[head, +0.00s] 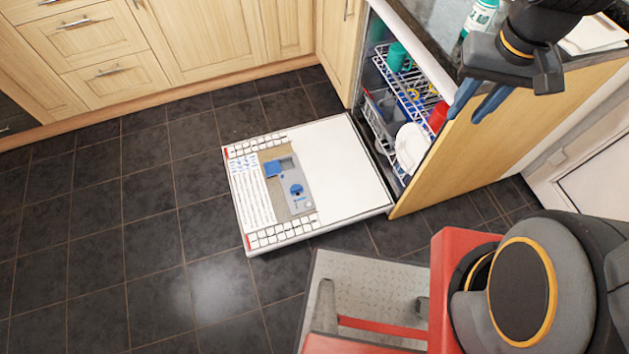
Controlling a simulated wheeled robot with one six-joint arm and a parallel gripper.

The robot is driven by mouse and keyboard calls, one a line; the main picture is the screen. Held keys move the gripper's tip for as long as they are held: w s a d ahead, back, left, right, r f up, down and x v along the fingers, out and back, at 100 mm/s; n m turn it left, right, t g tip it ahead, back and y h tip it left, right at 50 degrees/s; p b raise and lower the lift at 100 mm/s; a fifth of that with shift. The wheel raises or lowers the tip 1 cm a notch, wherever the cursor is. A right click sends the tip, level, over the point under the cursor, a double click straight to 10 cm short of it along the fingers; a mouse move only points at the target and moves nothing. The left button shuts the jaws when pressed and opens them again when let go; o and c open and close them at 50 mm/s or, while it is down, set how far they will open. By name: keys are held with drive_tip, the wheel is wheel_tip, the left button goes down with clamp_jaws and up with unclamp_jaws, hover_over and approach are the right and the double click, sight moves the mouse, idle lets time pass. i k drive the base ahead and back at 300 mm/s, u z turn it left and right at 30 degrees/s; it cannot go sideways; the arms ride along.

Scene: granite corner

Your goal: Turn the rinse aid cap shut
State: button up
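The rinse aid cap (296,190) is a small round blue knob on the grey dispenser panel (300,206). The panel is set in the inner face of the open dishwasher door (345,165), which lies flat, low over the floor. A blue flap (272,169) sits on the same panel, beside the cap. The cap's exact angle is too small to tell. My gripper (466,108) is at the upper right, high above and well to the right of the cap. Its two blue fingers are apart with nothing seen between them.
The dishwasher rack (412,97) holds a white plate (411,146), a green cup (398,56) and a red item (438,117). A bottle (481,17) stands on the counter. Wooden cabinets (190,45) line the back. The dark tiled floor (130,230) left of the door is clear.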

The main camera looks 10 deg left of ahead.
sight(295, 187)
drive_tip(key=z, duration=2.25)
drive_tip(key=i, duration=0.5)
drive_tip(key=u, duration=2.8)
